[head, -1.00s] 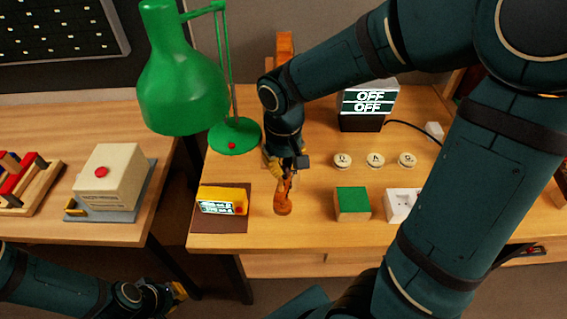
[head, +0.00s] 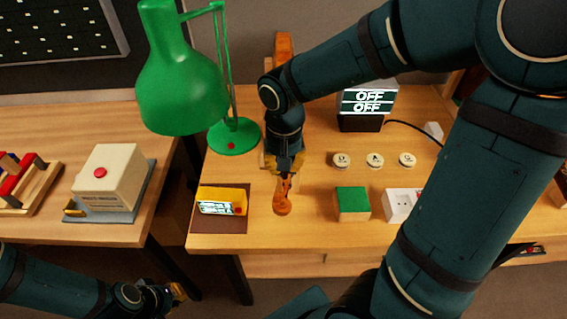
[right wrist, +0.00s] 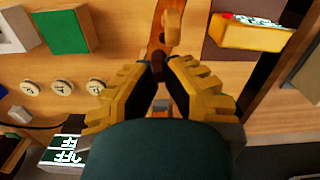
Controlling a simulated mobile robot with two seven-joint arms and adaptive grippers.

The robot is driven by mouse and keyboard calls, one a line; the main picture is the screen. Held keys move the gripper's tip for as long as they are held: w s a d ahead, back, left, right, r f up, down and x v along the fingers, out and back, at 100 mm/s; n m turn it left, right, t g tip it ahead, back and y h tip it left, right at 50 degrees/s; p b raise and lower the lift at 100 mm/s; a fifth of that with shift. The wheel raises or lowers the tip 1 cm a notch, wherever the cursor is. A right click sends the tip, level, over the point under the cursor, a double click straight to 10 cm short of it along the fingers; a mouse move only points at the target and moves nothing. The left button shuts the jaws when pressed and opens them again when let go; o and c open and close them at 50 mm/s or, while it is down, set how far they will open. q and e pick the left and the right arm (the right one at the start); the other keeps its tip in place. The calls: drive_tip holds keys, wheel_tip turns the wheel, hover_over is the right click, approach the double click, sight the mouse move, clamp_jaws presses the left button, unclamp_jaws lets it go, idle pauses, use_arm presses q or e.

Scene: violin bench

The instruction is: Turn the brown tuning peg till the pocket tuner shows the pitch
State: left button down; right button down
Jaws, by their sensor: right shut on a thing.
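The violin's orange-brown scroll (head: 283,207) points toward the front edge of the bench; my right arm hides much of the instrument. My right gripper (head: 284,172) is over its pegbox. In the right wrist view the yellow-padded fingers (right wrist: 158,80) close on the brown tuning peg (right wrist: 158,64), which is largely hidden between the tips. The yellow pocket tuner (head: 222,201) lies left of the scroll with its display lit; its reading is too small to make out. It also shows in the right wrist view (right wrist: 251,34). My left gripper (head: 178,292) hangs low at the left, its jaws unclear.
A green lamp (head: 232,137) stands behind the tuner. Right of the violin are several round lettered discs (head: 375,160), a green-topped block (head: 352,202), a white socket box (head: 400,204) and a display reading OFF (head: 368,103). A gap separates the left table (head: 130,228) from the bench.

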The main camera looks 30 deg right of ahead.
drive_tip(key=shift+m, duration=0.9)
drive_tip(key=c, duration=1.1)
unclamp_jaws()
drive_tip(key=shift+d, duration=0.1)
drive_tip(key=shift+o, duration=0.2)
wheel_tip(320, 180, up, 12)
